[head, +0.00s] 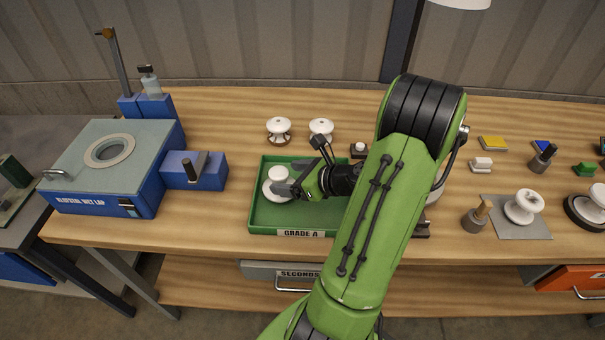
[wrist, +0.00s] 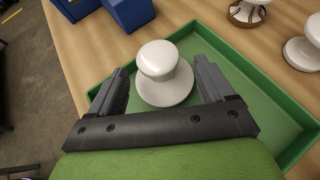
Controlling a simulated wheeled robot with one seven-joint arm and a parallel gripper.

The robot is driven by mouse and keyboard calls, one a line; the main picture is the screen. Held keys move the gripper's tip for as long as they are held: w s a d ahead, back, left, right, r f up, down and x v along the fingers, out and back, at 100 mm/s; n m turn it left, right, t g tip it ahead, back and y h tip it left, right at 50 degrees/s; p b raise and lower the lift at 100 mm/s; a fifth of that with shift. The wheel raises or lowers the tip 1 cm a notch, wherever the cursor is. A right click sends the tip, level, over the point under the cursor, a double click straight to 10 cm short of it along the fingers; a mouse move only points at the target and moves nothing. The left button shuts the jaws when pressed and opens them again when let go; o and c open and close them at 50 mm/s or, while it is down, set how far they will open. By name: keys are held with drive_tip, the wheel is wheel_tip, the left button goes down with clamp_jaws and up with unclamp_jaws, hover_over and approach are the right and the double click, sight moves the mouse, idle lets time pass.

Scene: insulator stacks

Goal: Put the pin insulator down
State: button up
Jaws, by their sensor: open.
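The white pin insulator (head: 277,184) stands upright in the left part of the green tray (head: 259,228) labelled GRADE A. In the wrist view the insulator (wrist: 159,75) sits between my two open fingers, with a gap on each side. My gripper (head: 284,189) is open, low over the tray, with its fingers around the insulator; it also shows in the wrist view (wrist: 165,88). The tray floor (wrist: 235,95) is bare to the right of the insulator. My arm hides the tray's right side in the head view.
Two white insulators (head: 279,129) (head: 321,130) stand behind the tray. A blue test box (head: 110,165) and a smaller blue block (head: 194,171) are to the left. More insulators, such as one on a grey mat (head: 522,207), stand on the right. A drawer labelled SECONDS (head: 283,273) is below.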

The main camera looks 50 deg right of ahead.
drive_tip(key=a+p+v, duration=0.1)
drive_tip(key=v, duration=0.5)
drive_tip(key=w+a+r+n+g+y, duration=0.25)
drive_tip(key=a+n+g, duration=0.35)
drive_tip(key=a+n, duration=0.85)
drive_tip(key=s+a+r+n+h, duration=0.4)
drive_tip(key=s+a+r+n, duration=0.4)
drive_tip(key=n, duration=1.2)
drive_tip(key=shift+s+a+r, duration=0.15)
drive_tip(key=shift+s+a, duration=0.05)
drive_tip(key=shift+s, duration=0.35)
